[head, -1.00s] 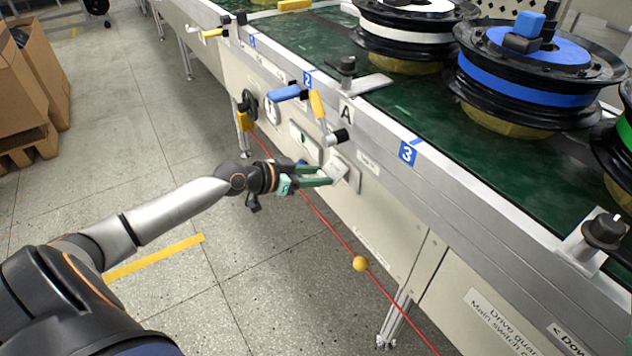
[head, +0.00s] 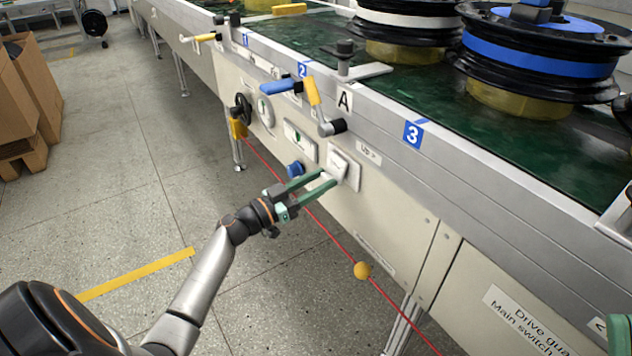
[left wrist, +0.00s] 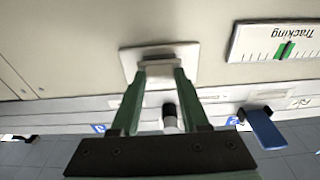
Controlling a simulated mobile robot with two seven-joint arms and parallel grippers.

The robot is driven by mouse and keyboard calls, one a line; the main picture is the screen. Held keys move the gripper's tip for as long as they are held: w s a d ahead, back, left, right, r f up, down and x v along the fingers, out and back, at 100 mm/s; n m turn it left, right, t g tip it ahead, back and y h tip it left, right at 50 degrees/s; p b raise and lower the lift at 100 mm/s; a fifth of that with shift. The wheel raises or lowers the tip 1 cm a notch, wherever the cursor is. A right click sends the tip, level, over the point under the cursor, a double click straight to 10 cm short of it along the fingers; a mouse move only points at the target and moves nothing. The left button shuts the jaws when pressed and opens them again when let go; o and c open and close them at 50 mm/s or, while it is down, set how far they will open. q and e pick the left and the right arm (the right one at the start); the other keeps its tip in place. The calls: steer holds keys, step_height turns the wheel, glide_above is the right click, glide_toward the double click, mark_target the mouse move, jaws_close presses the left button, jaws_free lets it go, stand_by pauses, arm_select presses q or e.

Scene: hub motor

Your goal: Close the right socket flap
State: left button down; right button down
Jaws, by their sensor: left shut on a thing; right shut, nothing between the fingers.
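The right socket flap (head: 338,164) is a small light-grey cover on a white socket plate (head: 354,175), on the beige side panel of the conveyor. It looks tilted out a little at its lower edge. My left gripper (head: 327,178) is shut on the flap, its two green fingers reaching it from the lower left. In the left wrist view the flap (left wrist: 160,74) shows between the fingertips in front of the plate (left wrist: 128,57). Only a green part of my right gripper (head: 619,334) shows at the lower right corner, away from the socket.
A red cord (head: 320,225) with a yellow ball (head: 362,270) runs below.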

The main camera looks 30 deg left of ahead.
arm_select(q)
steer(key=shift+w+d+f+t+h, duration=0.1)
steer(key=shift+w+f+t+h, duration=0.25)
steer(key=shift+t, duration=0.35)
steer(key=shift+w, duration=0.1)
steer(key=shift+c, duration=2)
jaws_free()
steer(key=shift+f, duration=0.1)
steer(key=v, duration=1.2)
steer(key=shift+f, duration=0.2)
